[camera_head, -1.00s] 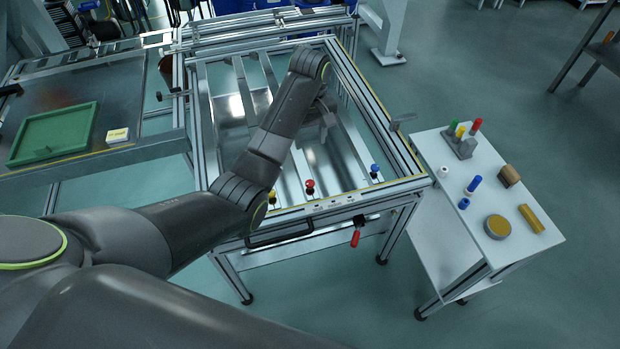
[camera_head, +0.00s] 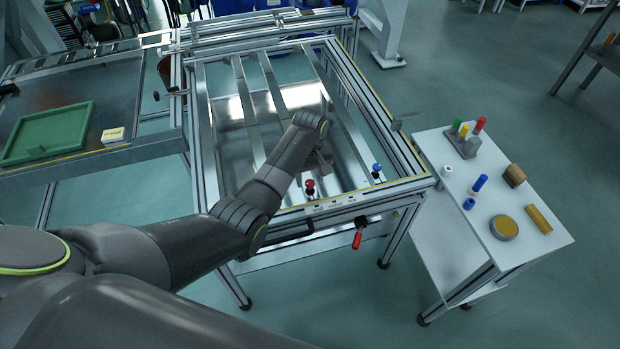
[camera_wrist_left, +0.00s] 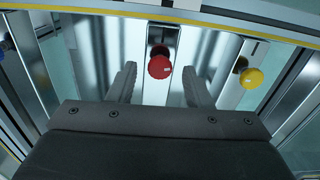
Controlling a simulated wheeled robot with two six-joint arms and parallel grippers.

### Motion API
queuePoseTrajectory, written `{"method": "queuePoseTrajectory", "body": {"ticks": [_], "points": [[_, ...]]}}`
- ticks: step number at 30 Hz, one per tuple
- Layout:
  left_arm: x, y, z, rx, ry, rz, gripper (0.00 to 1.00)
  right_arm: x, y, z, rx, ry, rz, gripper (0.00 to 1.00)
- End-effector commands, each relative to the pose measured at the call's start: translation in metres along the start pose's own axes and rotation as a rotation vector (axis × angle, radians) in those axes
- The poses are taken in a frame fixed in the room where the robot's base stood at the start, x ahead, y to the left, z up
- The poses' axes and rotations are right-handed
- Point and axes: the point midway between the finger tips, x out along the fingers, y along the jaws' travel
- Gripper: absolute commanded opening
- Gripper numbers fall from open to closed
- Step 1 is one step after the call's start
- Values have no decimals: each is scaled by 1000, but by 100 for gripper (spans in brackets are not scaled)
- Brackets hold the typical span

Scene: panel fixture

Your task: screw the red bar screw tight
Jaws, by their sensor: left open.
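The red bar screw (camera_head: 310,185) stands at the near edge of the panel frame, with a round red knob. It also shows in the left wrist view (camera_wrist_left: 159,66), between and just beyond my finger tips. My left gripper (camera_head: 321,165) is above the panel, close to the red screw on its far side. In the left wrist view my left gripper (camera_wrist_left: 158,85) is open, one finger on each side of the red knob, with nothing held. Whether the fingers are level with the knob I cannot tell. My right gripper is not in view.
A yellow-knobbed screw (camera_wrist_left: 251,78) shows in the wrist view. A red-handled clamp (camera_head: 357,240) hangs from the front rail. A white side table (camera_head: 455,212) with coloured parts stands to the right.

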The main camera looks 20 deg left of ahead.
Motion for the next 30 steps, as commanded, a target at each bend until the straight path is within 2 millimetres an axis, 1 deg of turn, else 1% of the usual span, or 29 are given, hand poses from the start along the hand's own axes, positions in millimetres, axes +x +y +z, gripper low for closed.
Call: {"method": "queuePoseTrajectory", "body": {"ticks": [1,4,11,12,22,30], "points": [[4,0,0,0,0,0,45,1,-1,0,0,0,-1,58],[7,0,0,0,0,0,45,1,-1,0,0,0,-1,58],[8,0,0,0,0,0,45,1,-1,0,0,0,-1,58],[8,0,0,0,0,0,44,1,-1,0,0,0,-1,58],[8,0,0,0,0,0,1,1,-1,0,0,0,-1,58],[6,0,0,26,0,0,1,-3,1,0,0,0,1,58]]}}
